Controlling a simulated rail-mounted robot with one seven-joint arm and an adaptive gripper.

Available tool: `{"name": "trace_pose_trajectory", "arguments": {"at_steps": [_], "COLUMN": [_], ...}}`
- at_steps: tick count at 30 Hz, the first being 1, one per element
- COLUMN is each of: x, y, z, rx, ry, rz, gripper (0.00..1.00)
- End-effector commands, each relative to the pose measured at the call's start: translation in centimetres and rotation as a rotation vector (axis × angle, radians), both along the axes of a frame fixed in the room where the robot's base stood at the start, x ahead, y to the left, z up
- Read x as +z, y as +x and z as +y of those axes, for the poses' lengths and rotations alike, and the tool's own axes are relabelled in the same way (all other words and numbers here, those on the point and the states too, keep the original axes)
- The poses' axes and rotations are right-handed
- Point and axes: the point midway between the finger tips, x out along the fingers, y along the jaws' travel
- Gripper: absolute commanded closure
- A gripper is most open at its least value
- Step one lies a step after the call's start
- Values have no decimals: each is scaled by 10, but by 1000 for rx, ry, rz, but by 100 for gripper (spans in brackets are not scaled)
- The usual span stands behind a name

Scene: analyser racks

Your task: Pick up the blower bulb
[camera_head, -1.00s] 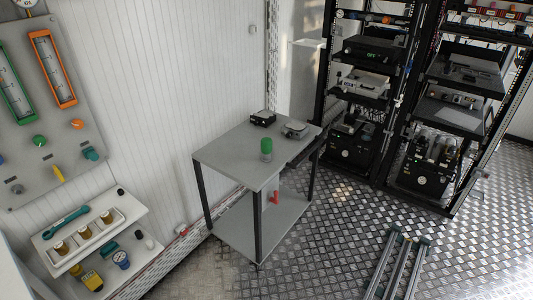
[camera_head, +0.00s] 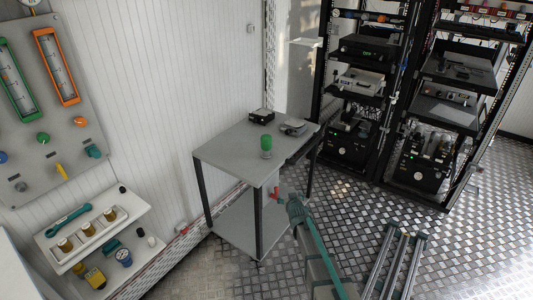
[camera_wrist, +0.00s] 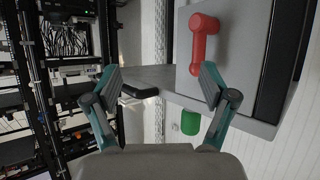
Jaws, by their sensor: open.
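I cannot tell for sure which thing is the blower bulb. A green upright, rounded cylinder (camera_head: 266,142) with a pale lower part stands on the grey cart top; its green part also shows in the wrist view (camera_wrist: 191,122). A red bent piece (camera_head: 276,192) shows just below the cart top's near right edge. In the wrist view this red piece (camera_wrist: 199,48) lies against a grey surface, beyond the fingertips and right of centre. My gripper (camera_wrist: 160,78) is open and empty, with teal fingers spread apart. Neither finger visibly touches either thing.
The cart (camera_head: 215,160) also bears a black box (camera_head: 261,115) and a small grey device (camera_head: 293,127). Equipment racks (camera_head: 360,100) stand at the back right. A left wall shelf (camera_head: 150,215) holds a teal wrench, jars and gauges. Rails (camera_head: 400,260) lie on the open metal floor.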

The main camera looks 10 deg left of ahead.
Motion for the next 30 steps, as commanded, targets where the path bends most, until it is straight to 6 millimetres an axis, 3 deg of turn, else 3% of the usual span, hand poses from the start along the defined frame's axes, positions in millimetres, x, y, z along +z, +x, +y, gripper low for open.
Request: {"name": "trace_pose_trajectory", "arguments": {"at_steps": [1, 3, 6, 10, 15, 24, 30], "x": [35, 80, 133, 174, 191, 190, 189], "y": [32, 56, 78, 88, 97, 136, 146], "z": [19, 38, 64, 95, 112, 124, 127], "rx": [17, 37, 62, 88, 100, 99, 99], "ry": [19, 43, 81, 132, 161, 160, 160], "rz": [-92, -205, -324, -407, -436, -434, -433], "gripper": [16, 16, 16, 16, 16, 16, 16]}}
